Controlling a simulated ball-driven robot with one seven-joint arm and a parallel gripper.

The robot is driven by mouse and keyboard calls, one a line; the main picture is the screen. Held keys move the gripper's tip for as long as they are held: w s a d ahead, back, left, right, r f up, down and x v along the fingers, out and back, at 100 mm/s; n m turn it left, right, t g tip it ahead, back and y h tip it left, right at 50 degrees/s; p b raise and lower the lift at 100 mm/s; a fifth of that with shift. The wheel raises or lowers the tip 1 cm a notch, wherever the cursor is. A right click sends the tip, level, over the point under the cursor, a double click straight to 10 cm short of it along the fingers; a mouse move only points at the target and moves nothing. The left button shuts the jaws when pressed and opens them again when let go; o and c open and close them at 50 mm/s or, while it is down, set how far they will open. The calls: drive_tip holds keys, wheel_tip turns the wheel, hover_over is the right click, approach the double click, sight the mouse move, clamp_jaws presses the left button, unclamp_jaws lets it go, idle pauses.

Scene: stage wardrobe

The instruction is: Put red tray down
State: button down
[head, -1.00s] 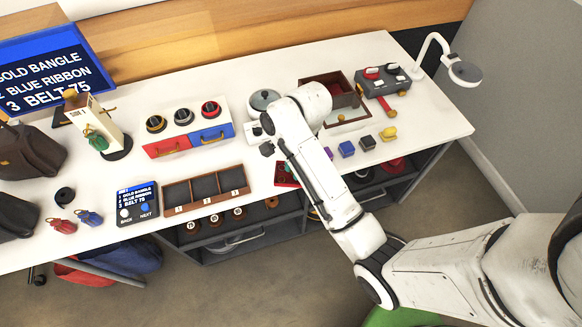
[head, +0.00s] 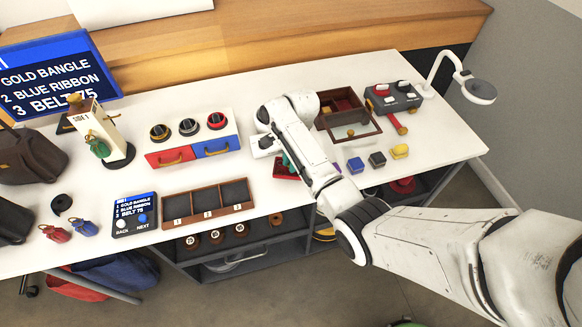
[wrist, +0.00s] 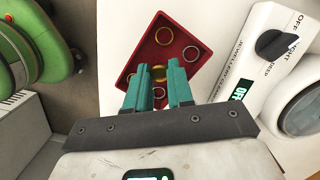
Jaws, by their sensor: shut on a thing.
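The red tray (wrist: 143,52) is a shallow square tray holding several ring-shaped pieces, gold and silver in colour. In the head view the red tray (head: 281,170) shows in part beside my arm, over the front part of the white table (head: 262,187). My gripper (wrist: 158,76) has teal fingers closed at the tray's near side. In the head view my gripper (head: 287,159) is mostly hidden behind my wrist. I cannot tell whether the tray's underside touches the table.
A three-compartment wooden box (head: 208,198) stands left of the tray. A white device with a dark knob (wrist: 273,45) is close to the tray's right. An open brown box (head: 340,108) stands behind.

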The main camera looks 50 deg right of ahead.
drive_tip(key=shift+w+f, duration=0.1)
drive_tip(key=shift+f, duration=1.5)
drive_tip(key=shift+f, duration=0.2)
drive_tip(key=c, duration=1)
unclamp_jaws()
drive_tip(key=shift+r, duration=0.1)
